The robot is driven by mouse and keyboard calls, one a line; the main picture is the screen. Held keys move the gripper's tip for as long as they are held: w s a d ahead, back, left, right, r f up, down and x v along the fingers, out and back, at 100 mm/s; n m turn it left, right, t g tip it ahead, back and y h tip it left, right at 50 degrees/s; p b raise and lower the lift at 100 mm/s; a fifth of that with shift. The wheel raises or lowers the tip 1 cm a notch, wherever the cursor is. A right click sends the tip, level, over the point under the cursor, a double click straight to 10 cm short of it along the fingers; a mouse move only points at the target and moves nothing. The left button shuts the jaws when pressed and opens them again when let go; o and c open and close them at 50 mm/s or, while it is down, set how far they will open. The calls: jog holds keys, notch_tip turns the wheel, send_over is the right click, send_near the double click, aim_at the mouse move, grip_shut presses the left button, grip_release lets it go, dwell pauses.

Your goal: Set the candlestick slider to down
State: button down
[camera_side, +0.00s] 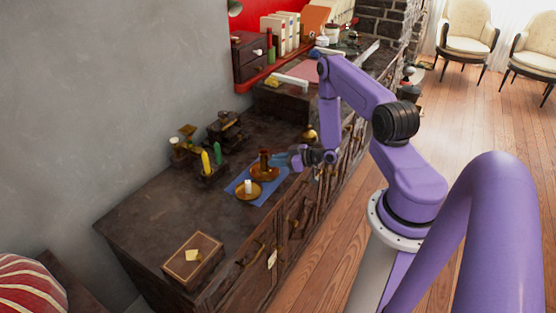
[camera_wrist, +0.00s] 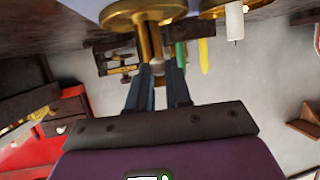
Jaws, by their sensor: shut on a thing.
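A brass candlestick (camera_side: 264,166) with a round dish base stands on a blue mat (camera_side: 273,187) on the dark cabinet top. In the wrist view this candlestick (camera_wrist: 145,32) is upside down at the top, its dish nearest the top edge. A small pale slider knob (camera_wrist: 157,62) shows at its stem between my fingertips. My gripper (camera_side: 281,159) reaches it from the right, level and low over the cabinet. In the wrist view my gripper (camera_wrist: 160,72) is shut on the slider knob. How high the slider sits on the stem is unclear.
A second brass candleholder with a white candle (camera_side: 248,187) stands close by on the mat. Yellow and green candles (camera_side: 206,162) stand behind, near a dark scale-like object (camera_side: 224,127). A wooden box (camera_side: 192,260) lies at the front left. Bare cabinet top lies between.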

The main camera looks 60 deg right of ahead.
jog(key=shift+f, duration=1.7)
jog(key=c, duration=1)
grip_release()
jog(key=shift+c, duration=0.2)
jog(key=v, duration=1.7)
jog(key=shift+r, duration=0.15)
jog(key=shift+s, duration=0.15)
